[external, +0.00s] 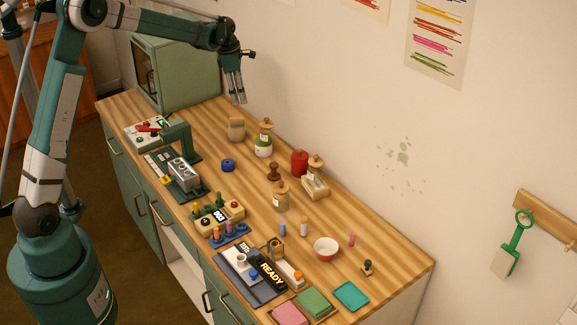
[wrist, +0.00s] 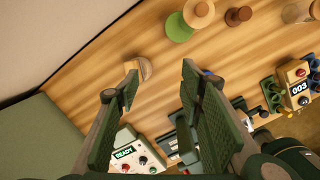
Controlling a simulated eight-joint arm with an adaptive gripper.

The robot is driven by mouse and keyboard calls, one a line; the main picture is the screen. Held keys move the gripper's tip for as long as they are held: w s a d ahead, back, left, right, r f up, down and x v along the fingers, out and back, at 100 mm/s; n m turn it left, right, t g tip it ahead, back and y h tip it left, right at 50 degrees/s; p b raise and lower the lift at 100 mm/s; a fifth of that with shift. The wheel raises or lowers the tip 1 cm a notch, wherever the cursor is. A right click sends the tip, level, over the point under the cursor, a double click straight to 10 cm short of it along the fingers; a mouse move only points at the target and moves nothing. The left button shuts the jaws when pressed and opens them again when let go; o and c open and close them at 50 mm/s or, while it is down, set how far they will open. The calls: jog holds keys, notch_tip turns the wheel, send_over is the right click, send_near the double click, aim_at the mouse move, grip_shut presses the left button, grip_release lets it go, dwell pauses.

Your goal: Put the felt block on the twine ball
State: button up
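My gripper (external: 239,100) hangs above the back left of the table. In the wrist view its fingers (wrist: 155,84) are wide apart with nothing between them. A pale wooden block (external: 316,187) with a whitish top lies by the wall among the jars; it may be the felt block, but I cannot be sure. A small round blue thing (external: 228,165) sits in front of my gripper and may be the twine ball; in the wrist view it is mostly hidden behind a finger. A tan object (external: 236,129) stands beneath my gripper and shows beyond the fingers (wrist: 143,69); its kind is unclear.
A green-and-white jar (external: 263,146), a brown knobbed stamp (external: 273,172) and a red jar (external: 299,162) stand along the wall. A green press (external: 182,160) and a green cabinet (external: 185,65) are at the left. A red-rimmed bowl (external: 326,248) and several small things crowd the right.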

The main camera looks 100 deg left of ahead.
jog(key=w+d+r+m, duration=0.4)
jog(key=w+d+r, duration=0.1)
jog(key=d, duration=0.6)
jog(key=w+d+r+m+t+y, duration=0.1)
jog(key=w+d+r+m, duration=0.45)
jog(key=d, duration=0.65)
jog(key=w+d+r+m, duration=0.4)
jog(key=w+d, duration=0.2)
jog(key=d, duration=0.5)
jog(key=s+d+r+m+t, duration=0.15)
jog(key=d+m, duration=0.55)
jog(key=d, duration=1)
jog(key=s+d+r+m+t, duration=0.1)
jog(key=s+d+r+m, duration=0.15)
jog(key=d+m, duration=0.95)
jog(key=s+d+f+m, duration=0.2)
jog(key=s+d, duration=0.2)
jog(key=d, duration=0.3)
jog(key=s+d+f+m+t+h, duration=0.1)
jog(key=s+d+f, duration=0.1)
jog(key=s+d, duration=0.2)
jog(key=s+d+f+m+t, duration=0.1)
jog(key=s+d, duration=0.3)
jog(key=d, duration=0.7)
jog(key=shift+s+f+m+h, duration=0.15)
jog(key=shift+f+m+h, duration=0.25)
jog(key=shift+f+m, duration=0.35)
